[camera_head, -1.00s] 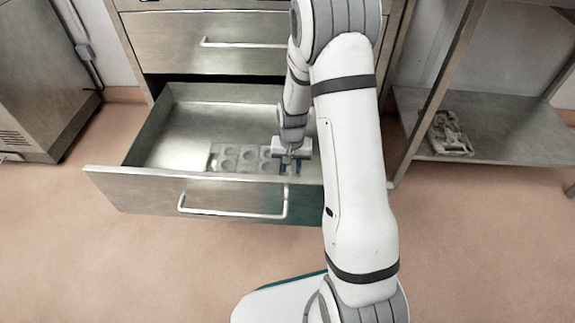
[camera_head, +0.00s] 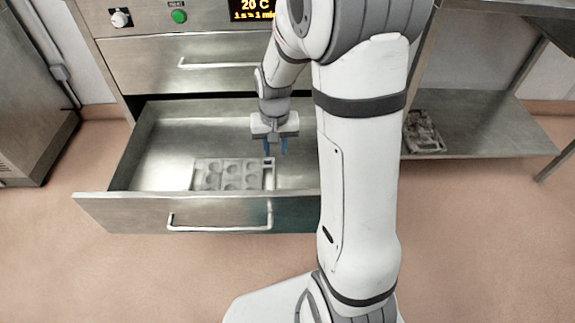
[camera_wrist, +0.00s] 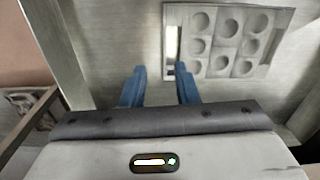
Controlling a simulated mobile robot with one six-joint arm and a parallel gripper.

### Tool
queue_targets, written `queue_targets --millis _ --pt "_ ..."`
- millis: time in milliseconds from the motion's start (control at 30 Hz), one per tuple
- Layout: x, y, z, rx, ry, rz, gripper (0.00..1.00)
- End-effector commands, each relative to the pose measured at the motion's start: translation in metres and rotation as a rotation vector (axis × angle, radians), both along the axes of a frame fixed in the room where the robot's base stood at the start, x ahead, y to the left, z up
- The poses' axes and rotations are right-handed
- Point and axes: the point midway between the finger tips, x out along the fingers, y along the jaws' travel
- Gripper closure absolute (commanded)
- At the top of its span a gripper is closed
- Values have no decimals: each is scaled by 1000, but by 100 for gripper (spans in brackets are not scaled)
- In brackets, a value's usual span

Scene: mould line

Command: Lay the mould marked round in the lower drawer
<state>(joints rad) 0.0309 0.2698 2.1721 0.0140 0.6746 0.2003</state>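The lower drawer (camera_head: 140,207) stands pulled open. A grey mould (camera_head: 232,174) with several round cavities lies flat on its floor, near the front wall; no mark on it can be read. The mould also shows in the wrist view (camera_wrist: 226,41), with a slot at the end nearest my gripper. My gripper (camera_head: 269,148) is above the drawer, just past the mould's right end. In the wrist view my gripper's blue fingers (camera_wrist: 161,72) are apart with nothing between them. The mould is clear of the fingers.
A closed upper drawer (camera_head: 220,66) is above the open one, under a panel with a display (camera_head: 251,10). Another mould-like object (camera_head: 422,132) lies on a low shelf (camera_head: 480,130) at the right. The drawer floor is otherwise bare.

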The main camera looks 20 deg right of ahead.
Motion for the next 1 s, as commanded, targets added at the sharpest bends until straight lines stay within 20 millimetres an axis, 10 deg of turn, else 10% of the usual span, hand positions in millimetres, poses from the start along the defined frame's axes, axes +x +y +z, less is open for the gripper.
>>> queue_targets --millis 200,500,1000 --pt "-72 1 66 -8 -42 105 72" --pt "-153 1 101 -20 -72 217 72" --pt "-168 12 104 -22 -75 241 72"
